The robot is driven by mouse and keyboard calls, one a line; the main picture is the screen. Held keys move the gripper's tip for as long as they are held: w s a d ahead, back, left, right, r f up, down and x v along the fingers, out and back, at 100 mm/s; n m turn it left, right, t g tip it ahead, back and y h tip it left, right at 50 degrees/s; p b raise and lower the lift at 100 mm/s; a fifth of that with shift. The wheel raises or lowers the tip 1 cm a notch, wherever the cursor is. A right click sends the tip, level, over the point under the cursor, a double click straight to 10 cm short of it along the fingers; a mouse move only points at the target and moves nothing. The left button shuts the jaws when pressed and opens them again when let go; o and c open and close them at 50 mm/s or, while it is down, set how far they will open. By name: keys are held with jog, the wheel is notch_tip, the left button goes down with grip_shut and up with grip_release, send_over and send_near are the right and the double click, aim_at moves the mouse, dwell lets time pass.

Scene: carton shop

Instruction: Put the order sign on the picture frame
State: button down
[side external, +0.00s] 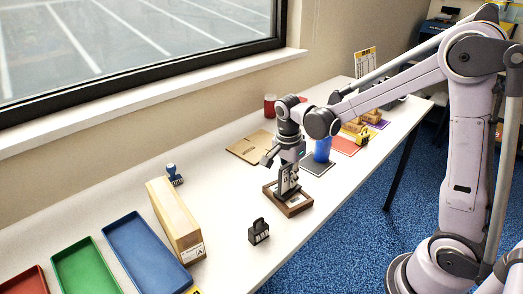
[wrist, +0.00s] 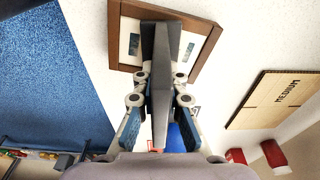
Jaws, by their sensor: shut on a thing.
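The order sign is a dark grey, wedge-like piece (wrist: 160,45) in the wrist view, seen nearly edge-on. My gripper (wrist: 160,80) is shut on it, one finger on each side. The picture frame has a brown wooden rim (wrist: 208,50) and a pale inside with small dark panels. It lies flat, and the sign covers its middle in this view. In the side view the frame (side external: 273,201) is on the white table, with my gripper (side external: 289,177) pointing down right over it. I cannot tell whether the sign touches the frame.
A black padlock-shaped thing (side external: 259,231) and a long carton (side external: 177,222) stand to the left in the side view. A blue cup (side external: 322,150) on a dark mat is close behind my gripper. Flat cardboard (side external: 248,147) lies towards the window. Trays (side external: 146,250) fill the near left.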

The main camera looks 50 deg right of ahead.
jog(key=shift+f, duration=0.15)
jog(key=c, duration=1.4)
grip_release()
jog(key=r, duration=0.4)
jog(key=a+r, duration=0.1)
jog(key=r, duration=0.7)
jog(key=shift+a, duration=0.2)
jog(key=shift+s+a+r+n, duration=0.1)
jog(key=shift+s+r+n, duration=0.1)
jog(key=shift+s+n, duration=0.1)
jog(key=shift+s+a+f+n+t+y, duration=0.25)
jog(key=shift+s+a+f+n+t, duration=0.35)
jog(key=shift+s+n+t, duration=1.6)
jog(key=shift+s+a+f+n+t+y, duration=0.2)
jog(key=shift+s+a+f+n, duration=0.65)
jog(key=shift+n, duration=2.75)
jog(key=shift+s+a+f+n+t+y, duration=0.2)
jog(key=shift+s+a+n+t, duration=0.25)
jog(key=shift+s+n+t, duration=1.4)
